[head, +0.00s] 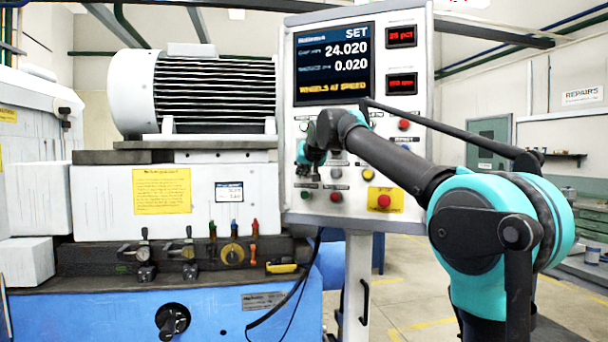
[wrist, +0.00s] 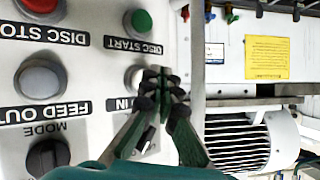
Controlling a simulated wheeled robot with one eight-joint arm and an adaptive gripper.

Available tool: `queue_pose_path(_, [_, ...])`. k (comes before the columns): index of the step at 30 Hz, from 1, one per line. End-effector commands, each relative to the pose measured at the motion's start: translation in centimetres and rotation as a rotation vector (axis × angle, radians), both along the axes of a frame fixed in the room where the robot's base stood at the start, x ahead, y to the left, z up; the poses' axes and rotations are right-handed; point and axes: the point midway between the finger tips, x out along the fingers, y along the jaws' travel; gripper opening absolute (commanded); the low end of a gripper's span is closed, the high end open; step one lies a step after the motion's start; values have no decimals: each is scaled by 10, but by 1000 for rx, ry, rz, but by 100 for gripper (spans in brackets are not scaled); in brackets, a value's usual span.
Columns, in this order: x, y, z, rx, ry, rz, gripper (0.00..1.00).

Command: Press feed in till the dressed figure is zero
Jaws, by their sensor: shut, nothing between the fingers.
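The control panel's screen (head: 333,65) reads SET, 24.020 on the upper line and 0.020 below it, with WHEELS AT SPEED in yellow. The small line labels are hard to read. In the upside-down wrist view, my gripper (wrist: 162,78) is shut and empty, its tips beside a pale round button (wrist: 134,78) whose label ends in IN, the rest being covered. The tips overlap the button's edge; I cannot tell whether they touch it. The feed out button (wrist: 41,79) is pale and clear of the fingers. In the head view my gripper (head: 307,172) is in front of the panel's left edge.
The green disc start button (wrist: 139,21) and red disc stop button (wrist: 40,3) are close by, as is the black mode knob (wrist: 46,157). A red button on a yellow plate (head: 384,201) is lower right. The grinder's motor (head: 200,90) stands left of the panel.

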Motion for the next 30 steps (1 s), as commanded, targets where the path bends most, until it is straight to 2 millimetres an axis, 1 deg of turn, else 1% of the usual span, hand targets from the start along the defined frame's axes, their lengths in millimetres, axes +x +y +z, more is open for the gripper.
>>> queue_pose_path(12, [0, 0, 0, 0, 0, 0, 0])
queue_pose_path(21, [8, -3, 0, -1, 0, -1, 0])
queue_pose_path(30, [8, -3, 0, 0, 0, 0, 0])
